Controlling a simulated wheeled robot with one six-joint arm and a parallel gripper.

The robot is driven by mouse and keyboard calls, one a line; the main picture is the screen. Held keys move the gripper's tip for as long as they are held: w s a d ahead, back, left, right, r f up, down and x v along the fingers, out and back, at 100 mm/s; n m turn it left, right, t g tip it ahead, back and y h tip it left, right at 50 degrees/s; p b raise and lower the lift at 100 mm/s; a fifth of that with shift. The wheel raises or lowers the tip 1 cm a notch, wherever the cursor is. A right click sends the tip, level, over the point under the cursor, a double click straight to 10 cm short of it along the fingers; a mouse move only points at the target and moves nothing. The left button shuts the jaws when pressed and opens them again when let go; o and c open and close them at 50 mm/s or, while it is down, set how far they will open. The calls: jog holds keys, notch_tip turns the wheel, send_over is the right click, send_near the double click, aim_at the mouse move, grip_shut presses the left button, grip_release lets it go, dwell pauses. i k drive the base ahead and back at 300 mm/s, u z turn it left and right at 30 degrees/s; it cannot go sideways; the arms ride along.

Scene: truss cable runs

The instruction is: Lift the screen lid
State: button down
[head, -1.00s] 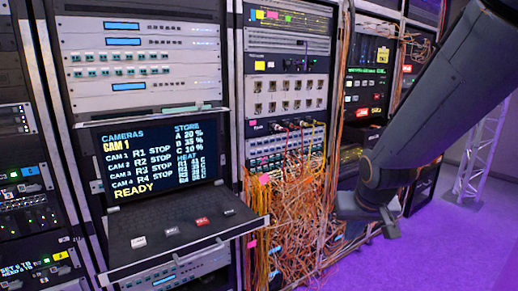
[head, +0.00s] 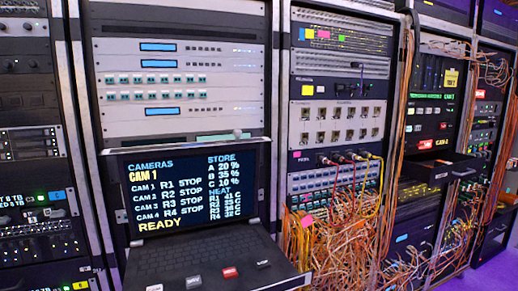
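The screen lid (head: 187,190) stands raised at the back of a pull-out console in the head view. Its lit display reads CAMERAS, CAM 1, STORE, HEAT and READY. Its hinge edge meets a dark keyboard tray (head: 210,262), which carries several small white, red and black keys. The lid looks close to upright. The tray's front edge is cut off by the bottom of the picture. My gripper is not in the head view, and no part of my arm shows near the lid.
Rack units (head: 180,92) fill the space above the lid. To its right, a tangle of orange cables (head: 345,235) hangs from a patch panel (head: 330,180) beside the tray. A drawer (head: 440,167) juts out farther right. Purple floor (head: 490,280) shows at lower right.

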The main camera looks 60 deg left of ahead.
aim_at(170, 189)
jog(key=z, duration=0.75)
jog(key=k, duration=1.2)
jog(key=u, duration=2.15)
jog(key=i, duration=0.5)
jog(key=u, duration=0.05)
